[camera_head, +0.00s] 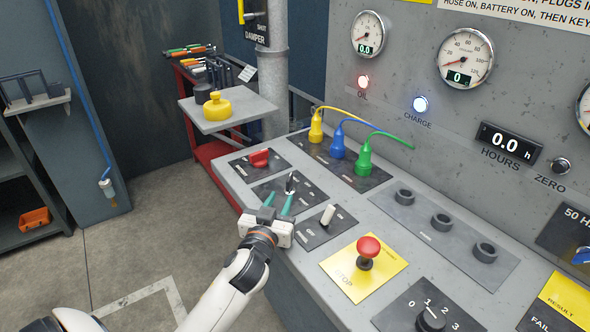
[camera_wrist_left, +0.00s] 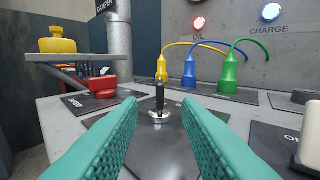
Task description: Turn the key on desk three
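The key (camera_head: 290,183) stands upright in a round metal lock on a dark plate (camera_head: 267,190) on the grey sloping desk. In the left wrist view the key (camera_wrist_left: 159,97) has a black head, and its silver lock lies just beyond my fingertips. My left gripper (camera_head: 278,201) has teal fingers, is open and empty, and points at the key from the near side. The key shows between the two fingers (camera_wrist_left: 159,112), apart from both. My right gripper is out of view.
A red knob (camera_head: 259,158) sits behind the key, and a cream lever (camera_head: 328,214) to its right. Yellow, blue and green plugs (camera_head: 338,148) with cables stand farther back. A red stop button (camera_head: 368,248) is nearer right. A yellow can (camera_head: 217,105) stands on a shelf.

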